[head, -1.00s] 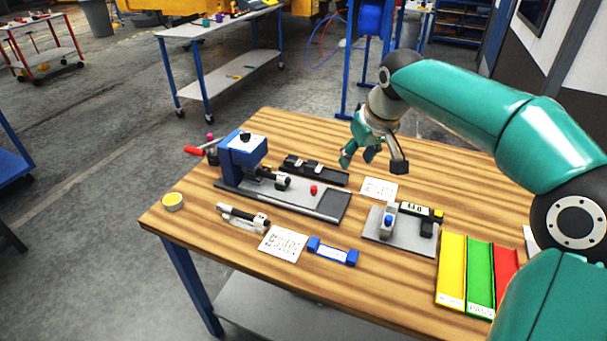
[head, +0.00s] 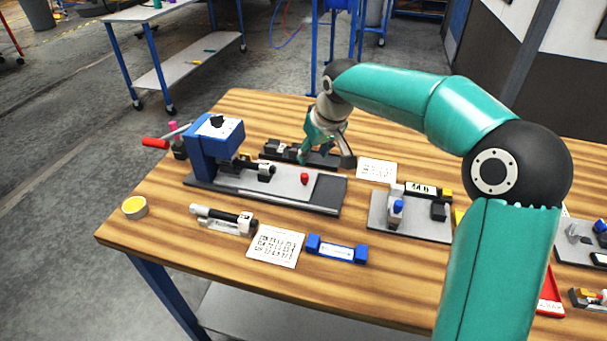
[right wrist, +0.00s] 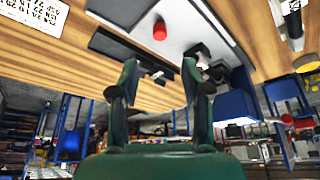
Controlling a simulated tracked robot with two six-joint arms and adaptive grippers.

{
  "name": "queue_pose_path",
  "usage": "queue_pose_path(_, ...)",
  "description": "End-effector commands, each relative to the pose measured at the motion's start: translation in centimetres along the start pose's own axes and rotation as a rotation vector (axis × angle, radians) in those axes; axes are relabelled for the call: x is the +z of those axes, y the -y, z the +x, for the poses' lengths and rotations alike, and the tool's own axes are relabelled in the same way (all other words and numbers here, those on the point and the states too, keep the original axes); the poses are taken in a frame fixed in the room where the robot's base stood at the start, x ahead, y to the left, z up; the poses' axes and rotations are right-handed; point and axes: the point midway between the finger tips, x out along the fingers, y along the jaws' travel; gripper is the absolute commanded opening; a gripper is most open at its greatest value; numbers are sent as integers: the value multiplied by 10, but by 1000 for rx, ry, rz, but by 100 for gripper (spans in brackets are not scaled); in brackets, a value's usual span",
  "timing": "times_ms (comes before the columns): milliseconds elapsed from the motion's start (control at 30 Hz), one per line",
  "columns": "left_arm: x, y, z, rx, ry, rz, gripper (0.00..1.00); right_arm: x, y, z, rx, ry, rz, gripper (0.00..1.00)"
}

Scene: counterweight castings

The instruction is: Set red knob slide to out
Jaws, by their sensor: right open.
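The red knob (head: 304,178) stands on the grey slide plate (head: 283,186) of the blue-headed fixture (head: 217,150). It also shows in the right wrist view (right wrist: 160,31), upper middle, on the pale plate beyond the fingers. My right gripper (head: 325,160) is above the table just behind the knob, over the right end of the black rack. In the right wrist view its two fingers (right wrist: 158,85) are spread and empty, apart from the knob. My left gripper is not in view.
A black rack (head: 282,152) lies behind the fixture. A printed card (head: 376,171) and a grey gauge stand (head: 412,222) are to the right. In front lie a black-and-white cylinder (head: 224,219), another card (head: 276,246) and a blue-ended block (head: 337,249). A yellow-topped tin (head: 134,207) sits near the left edge.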

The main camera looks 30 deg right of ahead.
Motion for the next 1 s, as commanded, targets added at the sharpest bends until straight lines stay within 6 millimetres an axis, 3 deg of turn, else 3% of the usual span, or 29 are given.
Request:
queue_pose_path(300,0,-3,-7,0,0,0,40,1,0,70,0,5,0,47)
queue_pose_path(500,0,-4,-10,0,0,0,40,0,0,99,0,2,-1,47)
queue_pose_path(700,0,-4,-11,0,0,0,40,0,0,112,0,0,-2,47)
queue_pose_path(1000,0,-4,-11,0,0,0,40,-1,1,113,0,0,-2,44)
